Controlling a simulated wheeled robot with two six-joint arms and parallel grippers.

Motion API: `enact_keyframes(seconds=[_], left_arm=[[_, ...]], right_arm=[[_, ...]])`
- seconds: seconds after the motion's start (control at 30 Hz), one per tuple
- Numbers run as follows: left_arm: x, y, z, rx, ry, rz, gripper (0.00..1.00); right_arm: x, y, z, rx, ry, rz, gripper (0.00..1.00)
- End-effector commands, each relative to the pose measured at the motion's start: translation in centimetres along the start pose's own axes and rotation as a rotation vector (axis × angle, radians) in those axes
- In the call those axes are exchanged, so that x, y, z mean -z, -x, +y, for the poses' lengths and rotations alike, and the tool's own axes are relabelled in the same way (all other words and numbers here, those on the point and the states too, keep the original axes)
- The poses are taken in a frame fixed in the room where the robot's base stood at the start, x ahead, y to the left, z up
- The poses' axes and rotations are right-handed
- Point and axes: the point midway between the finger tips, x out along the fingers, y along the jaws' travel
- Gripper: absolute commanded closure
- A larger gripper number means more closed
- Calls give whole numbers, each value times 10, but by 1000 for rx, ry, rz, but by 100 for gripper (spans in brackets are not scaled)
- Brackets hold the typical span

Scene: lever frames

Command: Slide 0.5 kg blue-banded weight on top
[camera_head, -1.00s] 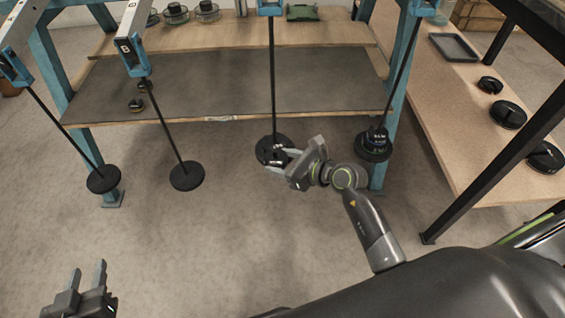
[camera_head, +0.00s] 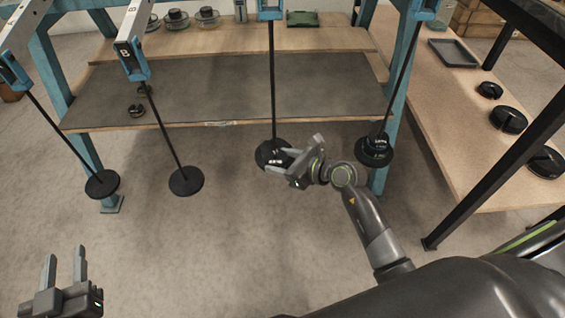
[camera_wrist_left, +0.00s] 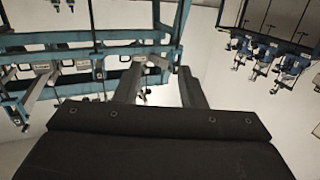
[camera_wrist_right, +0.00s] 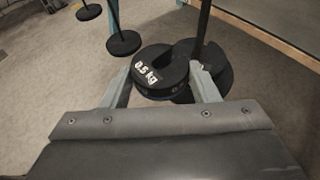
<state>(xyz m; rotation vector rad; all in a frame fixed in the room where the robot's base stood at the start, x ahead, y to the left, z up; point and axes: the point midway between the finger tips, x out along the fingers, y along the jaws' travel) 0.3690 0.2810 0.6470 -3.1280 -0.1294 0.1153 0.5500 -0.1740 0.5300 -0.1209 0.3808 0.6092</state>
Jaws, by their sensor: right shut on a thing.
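My right gripper (camera_head: 280,162) is shut on a black slotted weight marked 0.5 kg (camera_wrist_right: 155,75), seen between its fingers in the right wrist view. The weight's slot faces the thin black rod (camera_wrist_right: 203,25) of the middle hanger (camera_head: 272,90). The rod appears at the slot's mouth, and the weight partly overlaps the hanger's round black base (camera_wrist_right: 222,75). I cannot tell whether they touch. My left gripper (camera_head: 65,265) is open and empty, low at the left; its spread fingers show in the left wrist view (camera_wrist_left: 158,88).
Two bare hangers with discs (camera_head: 101,183) (camera_head: 186,180) hang to the left. A right hanger carries stacked weights (camera_head: 374,150). A wooden side table (camera_head: 450,120) holds a grey tray (camera_head: 453,50) and black weights (camera_head: 508,120). A blue frame post (camera_head: 395,90) stands close right.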

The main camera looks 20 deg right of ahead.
Motion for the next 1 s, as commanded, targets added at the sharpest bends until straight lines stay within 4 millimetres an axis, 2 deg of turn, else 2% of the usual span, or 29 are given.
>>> enact_keyframes(seconds=[0.5, 1.0], left_arm=[[35, -2, 1, 0, -31, 180, 64], [59, 3, 2, 4, -57, 327, 64]], right_arm=[[-3, -6, -7, 0, 1, -3, 75], [-6, -10, -14, 0, 1, -4, 75]])
